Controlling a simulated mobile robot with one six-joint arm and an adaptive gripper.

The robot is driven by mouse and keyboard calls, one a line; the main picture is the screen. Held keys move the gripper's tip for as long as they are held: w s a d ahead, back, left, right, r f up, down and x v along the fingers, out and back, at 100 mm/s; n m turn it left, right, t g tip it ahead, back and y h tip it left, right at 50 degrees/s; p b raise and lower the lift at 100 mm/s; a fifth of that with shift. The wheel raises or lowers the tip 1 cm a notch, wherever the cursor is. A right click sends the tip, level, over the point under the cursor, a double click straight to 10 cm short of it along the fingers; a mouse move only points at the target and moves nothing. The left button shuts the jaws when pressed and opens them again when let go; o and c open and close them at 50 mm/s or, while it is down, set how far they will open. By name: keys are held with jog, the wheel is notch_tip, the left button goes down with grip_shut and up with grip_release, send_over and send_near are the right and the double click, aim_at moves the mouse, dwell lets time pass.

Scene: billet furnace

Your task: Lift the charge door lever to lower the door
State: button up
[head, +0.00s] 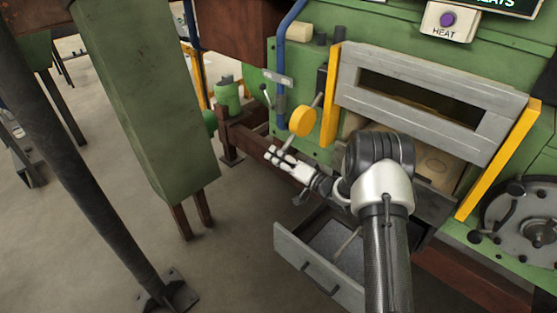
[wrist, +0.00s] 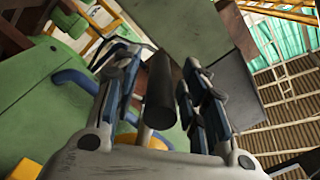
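The charge door (head: 410,95) is a grey slab with a long slot, standing between two yellow side rails, with part of an opening showing below it. The charge door lever turns on a round yellow hub (head: 302,121) left of the door; a rod runs down-left from the hub toward my gripper (head: 277,158). In the wrist view, a dark cylindrical lever grip (wrist: 161,90) lies between the two fingers of my gripper (wrist: 158,95). The fingers are apart, with a gap visible on the left side; contact on the right is unclear. The yellow hub shows behind the grip.
An open grey drawer (head: 318,270) juts out below my arm. A blue pipe (head: 281,70) runs down left of the lever. A green column (head: 145,100) stands at left, with open floor between. A purple HEAT button (head: 447,19) is above the door.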

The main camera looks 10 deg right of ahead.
jog(key=shift+c, duration=0.5)
grip_shut()
dwell(0.3)
